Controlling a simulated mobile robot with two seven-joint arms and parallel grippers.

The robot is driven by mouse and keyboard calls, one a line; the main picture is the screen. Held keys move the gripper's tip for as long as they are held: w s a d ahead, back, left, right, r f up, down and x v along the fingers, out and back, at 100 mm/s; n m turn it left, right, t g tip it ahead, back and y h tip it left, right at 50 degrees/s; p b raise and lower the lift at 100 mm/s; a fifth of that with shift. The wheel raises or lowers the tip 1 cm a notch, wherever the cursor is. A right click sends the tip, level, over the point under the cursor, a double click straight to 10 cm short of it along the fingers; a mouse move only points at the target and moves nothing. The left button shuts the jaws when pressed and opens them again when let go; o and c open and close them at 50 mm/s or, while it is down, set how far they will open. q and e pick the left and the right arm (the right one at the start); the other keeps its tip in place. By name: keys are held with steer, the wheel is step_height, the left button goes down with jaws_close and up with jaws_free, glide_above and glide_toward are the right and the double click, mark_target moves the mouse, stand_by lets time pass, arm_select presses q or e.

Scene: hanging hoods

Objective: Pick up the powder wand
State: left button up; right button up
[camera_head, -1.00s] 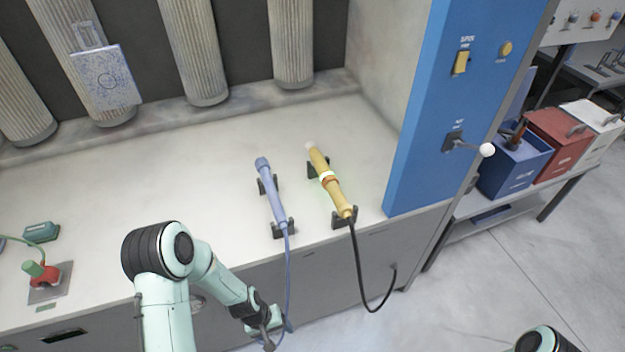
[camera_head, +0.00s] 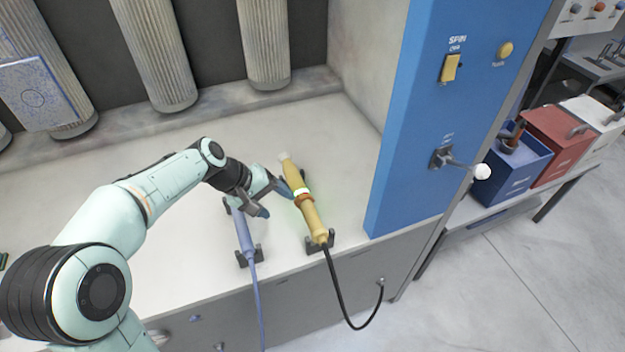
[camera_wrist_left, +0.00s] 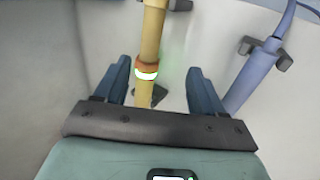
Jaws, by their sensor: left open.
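A yellow wand (camera_head: 311,212) with a glowing white band and an orange-brown ring lies in dark cradles on the pale bench. A blue wand (camera_head: 243,236) lies in its own cradle to its left. No label shows which wand holds powder. My left gripper (camera_head: 274,198) is open beside the yellow wand at its middle. In the left wrist view, the yellow wand (camera_wrist_left: 153,38) runs between the two open fingers (camera_wrist_left: 157,78), with gaps on both sides. The blue wand (camera_wrist_left: 252,78) is outside the right finger there. My right gripper is out of view.
A blue panel (camera_head: 405,150) with a yellow switch and a white-knobbed lever (camera_head: 481,172) stands right of the wands. A black cable (camera_head: 345,315) hangs from the yellow wand. Ribbed hoses (camera_head: 150,55) hang behind. Bins (camera_head: 560,140) stand far right.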

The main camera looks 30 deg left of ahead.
mark_target(307, 211)
arm_select(q)
steer(key=shift+w+r+x, duration=0.15)
steer(key=shift+w+x, duration=0.15)
steer(key=shift+x, duration=1.9)
steer(key=shift+w+r+x, duration=0.15)
steer(key=shift+w+x, duration=0.15)
steer(key=shift+x, duration=1.9)
steer(key=shift+w+r+x, duration=0.15)
steer(key=shift+w+x, duration=0.2)
steer(key=shift+x, duration=1.85)
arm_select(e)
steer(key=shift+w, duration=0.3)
arm_select(q)
steer(key=c, duration=1.2)
steer(key=shift+r, duration=0.1)
jaws_close()
